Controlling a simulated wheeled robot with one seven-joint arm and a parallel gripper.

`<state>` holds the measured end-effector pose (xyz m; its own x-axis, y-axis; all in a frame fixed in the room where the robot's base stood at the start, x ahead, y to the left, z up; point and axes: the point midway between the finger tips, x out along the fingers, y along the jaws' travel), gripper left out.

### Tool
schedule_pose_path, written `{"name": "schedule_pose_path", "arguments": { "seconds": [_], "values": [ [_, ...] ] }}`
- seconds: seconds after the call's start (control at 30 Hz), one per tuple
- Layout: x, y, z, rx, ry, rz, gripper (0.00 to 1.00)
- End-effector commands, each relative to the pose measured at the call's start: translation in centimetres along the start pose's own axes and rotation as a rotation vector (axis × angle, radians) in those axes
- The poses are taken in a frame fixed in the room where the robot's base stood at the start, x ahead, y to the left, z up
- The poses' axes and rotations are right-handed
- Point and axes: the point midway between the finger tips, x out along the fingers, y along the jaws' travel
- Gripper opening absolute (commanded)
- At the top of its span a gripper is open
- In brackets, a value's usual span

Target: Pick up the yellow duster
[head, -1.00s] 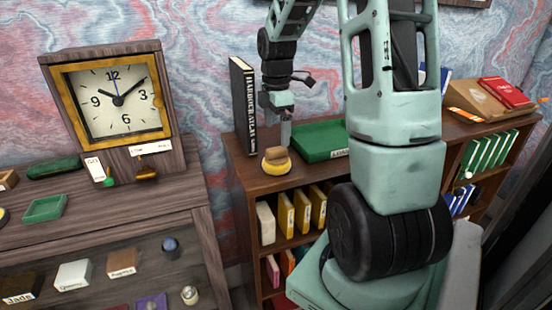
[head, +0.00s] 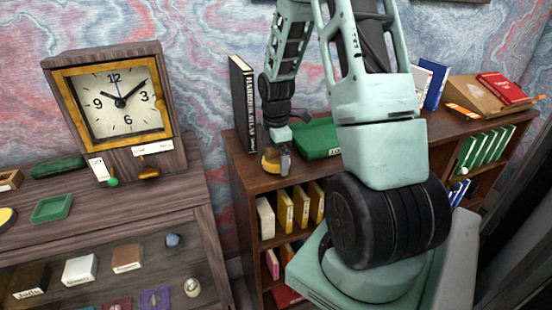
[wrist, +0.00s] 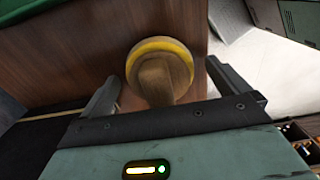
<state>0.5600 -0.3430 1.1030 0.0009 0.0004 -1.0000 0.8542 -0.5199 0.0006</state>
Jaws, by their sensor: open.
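The yellow duster (head: 270,163) sits on top of the wooden bookcase near its left front edge. In the wrist view the duster (wrist: 160,65) shows a round yellow rim and a brown wooden handle pointing toward my gripper. My gripper (wrist: 163,88) is open, with one finger on each side of the duster and visible space between the fingers and its rim. In the head view my gripper (head: 284,162) is down at the duster and hides part of it.
A tall black book (head: 242,104) stands behind to the left. A green tray (head: 318,139) lies close to the right of the duster. The bookcase's front edge is close by. A clock (head: 115,100) stands on the cabinet at the left.

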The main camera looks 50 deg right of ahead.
Motion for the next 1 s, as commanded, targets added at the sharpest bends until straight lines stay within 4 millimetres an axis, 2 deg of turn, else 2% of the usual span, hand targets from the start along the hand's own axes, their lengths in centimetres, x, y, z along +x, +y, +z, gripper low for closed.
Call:
{"name": "schedule_pose_path", "arguments": {
  "seconds": [0.07,0.2,0.23,0.3,0.53,0.63,1.0],
  "values": [
    [0.0,0.0,0.0,0.000,0.000,0.000,0.97],
    [0.0,0.0,0.0,0.000,0.000,0.000,0.58],
    [0.0,0.0,0.0,0.000,0.000,0.000,0.53],
    [0.0,0.0,0.0,0.000,0.000,0.000,0.49],
    [-0.2,0.0,0.0,0.001,0.000,0.001,0.48],
    [-1.0,0.1,0.0,0.002,0.000,0.004,0.48],
    [-7.7,0.1,0.1,0.003,-0.001,0.006,0.48]
  ]
}}
